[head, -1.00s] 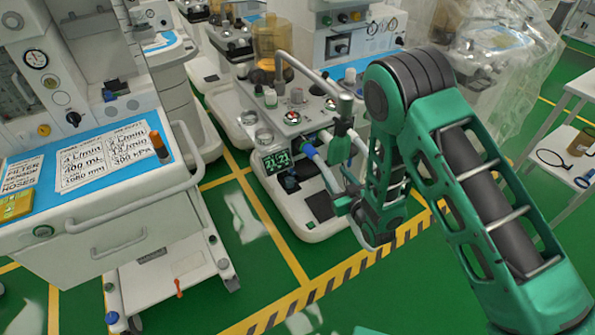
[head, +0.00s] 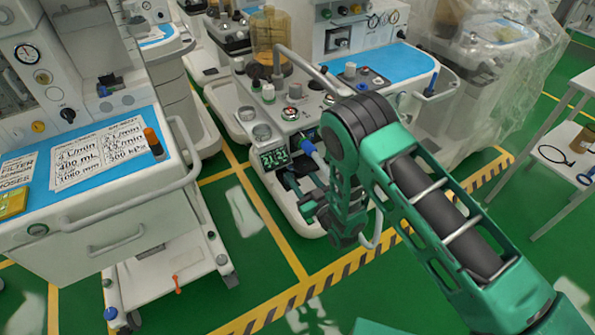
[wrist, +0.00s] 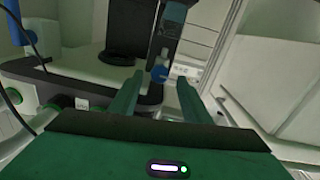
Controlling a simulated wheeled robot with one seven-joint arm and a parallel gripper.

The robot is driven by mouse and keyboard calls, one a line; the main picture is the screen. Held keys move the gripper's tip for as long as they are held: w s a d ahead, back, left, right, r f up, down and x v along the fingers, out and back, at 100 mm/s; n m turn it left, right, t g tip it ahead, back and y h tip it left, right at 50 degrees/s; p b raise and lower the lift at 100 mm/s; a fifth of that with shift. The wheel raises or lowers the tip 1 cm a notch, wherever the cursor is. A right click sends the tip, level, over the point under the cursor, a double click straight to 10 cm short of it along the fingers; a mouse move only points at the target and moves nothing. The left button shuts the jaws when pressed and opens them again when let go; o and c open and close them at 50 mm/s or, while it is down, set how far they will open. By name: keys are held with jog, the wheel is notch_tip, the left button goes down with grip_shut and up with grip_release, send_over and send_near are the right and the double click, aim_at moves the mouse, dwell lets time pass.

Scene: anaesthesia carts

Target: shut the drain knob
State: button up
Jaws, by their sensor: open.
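A small round blue knob (wrist: 158,73), which looks like the drain knob, sits at the foot of a dark upright part in the wrist view. My gripper (wrist: 159,81) has its two green fingers apart, one on each side of the knob in the picture. I cannot tell whether the knob lies between the fingers or beyond them. In the head view my gripper (head: 306,207) is low at the front of the anaesthesia machine (head: 262,112), below its small green-lit display (head: 274,157). I cannot make out the knob there.
A blue-ended hose (head: 311,149) runs close to my arm. A white cart (head: 120,225) with a blue top stands at the left. A white table (head: 572,150) stands at the right. Green floor is free in front of the machine.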

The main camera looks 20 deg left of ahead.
jog(key=shift+x, duration=1.4)
jog(key=c, duration=1)
jog(key=shift+m, duration=1.6)
jog(key=shift+c, duration=0.2)
jog(key=o, duration=1)
jog(key=shift+o, duration=0.2)
jog(key=shift+d, duration=0.1)
jog(key=v, duration=1)
jog(key=shift+s+d, duration=0.2)
